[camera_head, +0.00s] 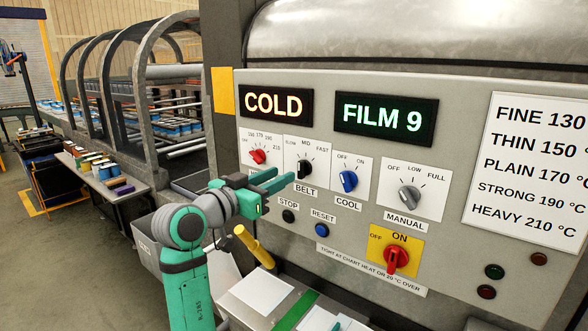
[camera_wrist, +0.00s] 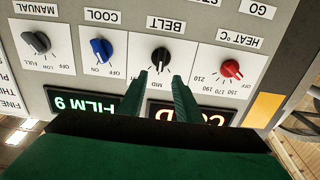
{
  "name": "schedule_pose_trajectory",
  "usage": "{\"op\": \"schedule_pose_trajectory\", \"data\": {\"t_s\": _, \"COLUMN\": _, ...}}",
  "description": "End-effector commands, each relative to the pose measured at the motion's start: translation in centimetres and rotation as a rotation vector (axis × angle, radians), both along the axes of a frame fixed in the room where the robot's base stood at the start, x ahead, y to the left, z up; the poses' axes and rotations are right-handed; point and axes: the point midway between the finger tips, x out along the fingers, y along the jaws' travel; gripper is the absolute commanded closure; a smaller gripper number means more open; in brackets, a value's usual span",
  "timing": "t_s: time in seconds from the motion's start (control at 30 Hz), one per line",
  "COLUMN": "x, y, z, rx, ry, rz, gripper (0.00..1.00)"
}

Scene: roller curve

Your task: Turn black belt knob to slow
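The black belt knob (camera_head: 303,168) is on the grey control panel, on a white plate marked SLOW, MID and FAST, above the BELT label. Its pointer appears to be up near MID; the exact angle is hard to tell. My gripper (camera_head: 281,176) is just left of and below the knob in the head view, fingers pointing toward the panel. In the upside-down wrist view, the gripper (camera_wrist: 160,76) is open and empty, its two fingertips apart. The black knob (camera_wrist: 161,56) shows just beyond the gap between them, and contact is not visible.
The red heat knob (camera_head: 258,156) and blue cool knob (camera_head: 348,180) flank the belt knob closely. A grey manual knob (camera_head: 410,197) and red on/off switch (camera_head: 397,259) are farther right. A yellow handle (camera_head: 253,245) rises below my gripper. Signs read COLD and FILM 9.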

Motion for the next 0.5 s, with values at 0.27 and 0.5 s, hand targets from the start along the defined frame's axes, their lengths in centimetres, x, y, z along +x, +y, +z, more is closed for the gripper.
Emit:
{"op": "schedule_pose_trajectory", "data": {"t_s": 0.27, "x": 3.9, "y": -2.9, "z": 0.0, "rx": 0.000, "ry": 0.001, "rz": -0.001, "gripper": 0.69}}
{"op": "schedule_pose_trajectory", "data": {"t_s": 0.5, "x": 5.7, "y": -4.2, "z": 0.0, "rx": 0.001, "ry": 0.000, "rz": 0.000, "gripper": 0.69}}
